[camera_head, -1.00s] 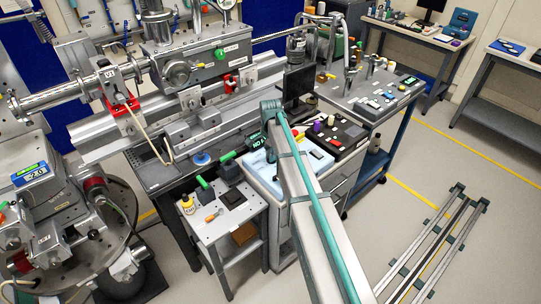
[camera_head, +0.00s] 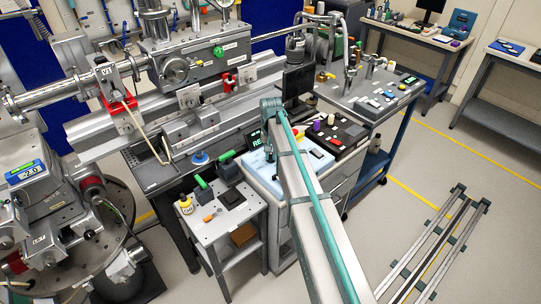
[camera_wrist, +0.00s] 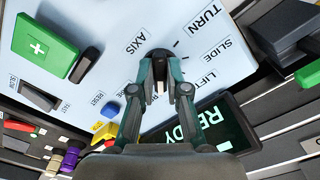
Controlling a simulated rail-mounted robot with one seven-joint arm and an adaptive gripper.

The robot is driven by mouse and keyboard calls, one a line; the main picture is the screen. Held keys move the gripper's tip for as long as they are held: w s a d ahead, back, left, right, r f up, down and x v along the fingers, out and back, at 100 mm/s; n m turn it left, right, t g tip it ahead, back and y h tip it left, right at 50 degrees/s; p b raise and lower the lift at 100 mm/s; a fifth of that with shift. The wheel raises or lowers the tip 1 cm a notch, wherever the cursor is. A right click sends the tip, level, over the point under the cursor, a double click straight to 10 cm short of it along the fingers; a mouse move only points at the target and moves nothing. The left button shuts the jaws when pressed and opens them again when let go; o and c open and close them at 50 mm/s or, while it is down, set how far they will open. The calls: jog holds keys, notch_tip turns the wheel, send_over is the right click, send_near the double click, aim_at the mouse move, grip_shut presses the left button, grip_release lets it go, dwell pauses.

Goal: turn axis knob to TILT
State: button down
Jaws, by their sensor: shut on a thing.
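The axis knob (camera_wrist: 160,87) shows only as a narrow dark and pale strip between my fingertips in the wrist view. My gripper (camera_wrist: 160,72) is shut on it, above the pale control panel (camera_wrist: 115,20). The printed words AXIS, TURN, SLIDE and LIFT stand around it. I cannot make out the word TILT, and the fingers hide most of the knob and its pointer. In the head view the panel (camera_head: 261,178) lies partly behind my arm, and the knob cannot be made out.
A lit display (camera_wrist: 208,125) reading READY lies beside the panel. A small cart (camera_head: 222,224) stands left of the panel.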

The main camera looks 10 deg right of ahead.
aim_at(271, 156)
jog(key=shift+d+n, duration=0.1)
jog(key=shift+n, duration=2.2)
jog(key=c, duration=1.2)
grip_release()
jog(key=shift+o, duration=0.2)
jog(key=shift+r, duration=0.1)
notch_tip(271, 156, up, 12)
